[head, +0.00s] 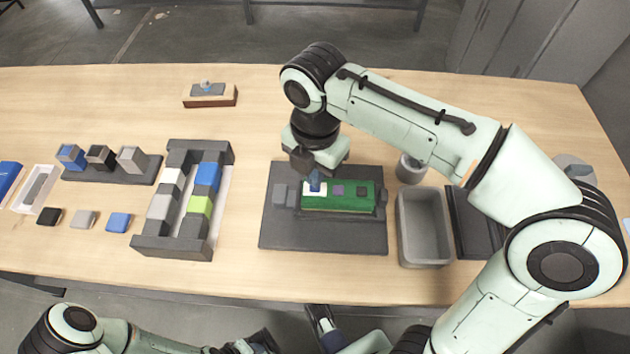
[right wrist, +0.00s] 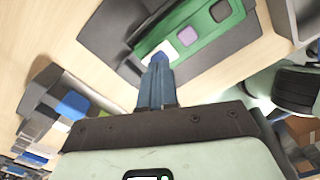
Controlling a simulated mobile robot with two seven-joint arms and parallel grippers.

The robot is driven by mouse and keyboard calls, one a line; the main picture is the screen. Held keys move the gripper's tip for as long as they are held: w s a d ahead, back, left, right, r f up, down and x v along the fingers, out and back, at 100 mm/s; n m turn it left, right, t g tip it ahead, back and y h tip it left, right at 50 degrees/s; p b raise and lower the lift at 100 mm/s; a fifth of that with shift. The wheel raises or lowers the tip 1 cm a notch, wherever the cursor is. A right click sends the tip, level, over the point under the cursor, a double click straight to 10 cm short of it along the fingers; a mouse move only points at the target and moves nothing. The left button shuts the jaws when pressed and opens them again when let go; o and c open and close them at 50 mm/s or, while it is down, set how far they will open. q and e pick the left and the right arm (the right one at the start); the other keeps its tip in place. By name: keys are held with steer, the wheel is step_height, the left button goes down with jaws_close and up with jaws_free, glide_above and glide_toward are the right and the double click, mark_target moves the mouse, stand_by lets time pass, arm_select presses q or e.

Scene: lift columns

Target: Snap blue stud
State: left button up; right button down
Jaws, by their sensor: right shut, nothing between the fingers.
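A green board (head: 325,205) lies on a dark base plate (head: 290,240) in the head view, with a white patch at its left end, then a purple and a dark square. My right gripper (head: 314,182) points down over the white patch. In the right wrist view its blue-grey fingers (right wrist: 157,85) are together, with nothing held between them. I cannot tell whether that is the blue stud under the tips or the fingertips themselves. My left gripper (head: 322,322) is low at the front edge, partly cut off.
A grey bin (head: 424,258) and a grey cup (head: 409,170) stand right of the plate. Left are a dark frame (head: 160,246) with coloured blocks, a rack (head: 110,176) of blocks, and small loose blocks (head: 83,219). The back middle table is clear.

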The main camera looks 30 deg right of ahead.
arm_select(q)
steer(key=shift+f, duration=0.15)
arm_select(e)
steer(key=shift+f, duration=0.25)
steer(key=shift+f+b, duration=0.55)
steer(key=shift+f, duration=0.1)
arm_select(q)
steer(key=shift+s+f, duration=0.1)
steer(key=shift+f, duration=0.25)
steer(key=shift+r+p, duration=0.3)
steer(key=shift+p, duration=0.05)
arm_select(e)
steer(key=shift+f, duration=0.2)
stand_by(0.9)
steer(key=shift+r, duration=0.2)
step_height(320, 180, up, 6)
steer(key=p, duration=0.6)
arm_select(q)
step_height(320, 180, up, 7)
steer(key=p, duration=0.2)
steer(key=shift+s+r+g, duration=0.15)
steer(key=shift+s+g, duration=0.15)
steer(key=shift+s, duration=0.05)
arm_select(e)
step_height(320, 180, up, 2)
steer(key=shift+r, duration=0.1)
